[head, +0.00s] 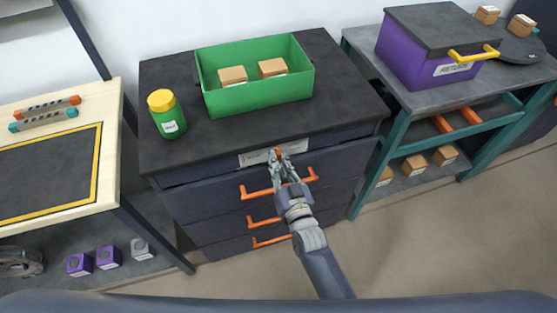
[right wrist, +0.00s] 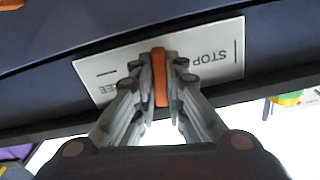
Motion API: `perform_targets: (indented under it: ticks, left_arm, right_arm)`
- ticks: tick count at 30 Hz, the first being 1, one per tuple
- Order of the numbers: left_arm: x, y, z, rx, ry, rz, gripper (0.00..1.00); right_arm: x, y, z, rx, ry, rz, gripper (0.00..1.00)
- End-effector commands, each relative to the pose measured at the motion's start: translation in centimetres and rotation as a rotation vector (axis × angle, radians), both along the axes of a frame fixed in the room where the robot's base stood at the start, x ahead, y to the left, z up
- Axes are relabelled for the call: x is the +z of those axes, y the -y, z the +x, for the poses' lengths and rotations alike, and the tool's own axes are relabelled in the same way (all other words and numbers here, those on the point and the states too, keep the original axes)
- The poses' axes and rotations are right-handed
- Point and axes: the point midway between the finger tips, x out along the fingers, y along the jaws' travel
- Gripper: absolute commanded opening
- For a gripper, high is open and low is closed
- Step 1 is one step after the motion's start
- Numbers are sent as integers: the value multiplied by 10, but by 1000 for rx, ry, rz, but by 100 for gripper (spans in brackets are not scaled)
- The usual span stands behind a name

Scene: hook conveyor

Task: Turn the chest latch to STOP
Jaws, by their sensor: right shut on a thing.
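The dark chest of drawers (head: 165,165) has a white label plate (head: 305,147) on its front, just under the top. In the right wrist view the plate (right wrist: 222,45) appears upside down, with STOP at the right and a word ending in EE, partly hidden, at the left. The orange latch (right wrist: 160,78) stands at the middle of the plate, between the two black marks and in line with neither. My right gripper (right wrist: 160,85) is shut on the latch, one finger on each side. In the head view this gripper (head: 279,160) covers most of the latch. My left gripper is not in view.
Orange drawer handles (head: 258,193) stick out below the gripper. A green bin (head: 258,98) with two boxes and a green jar (head: 167,115) stand on the chest. A wooden-edged table (head: 112,140) is at the left, a purple box (head: 420,70) on a bench at the right.

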Motion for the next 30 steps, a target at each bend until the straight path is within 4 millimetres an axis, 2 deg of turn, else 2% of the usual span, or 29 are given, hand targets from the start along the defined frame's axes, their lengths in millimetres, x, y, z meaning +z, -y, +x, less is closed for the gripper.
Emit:
perform_targets:
  ticks: [12, 28, 29, 30]
  left_arm:
    - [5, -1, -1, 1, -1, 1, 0]
    - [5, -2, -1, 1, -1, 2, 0]
    - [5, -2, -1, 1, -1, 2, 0]
    - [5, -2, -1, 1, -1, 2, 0]
  right_arm:
    - [0, 0, 0, -1, 55, -173, 0]
    - [-1, 1, 0, 0, 63, -198, 0]
    - [-1, 1, 0, 0, 63, -198, 18]
    - [-1, 1, 0, 0, 63, -197, 28]
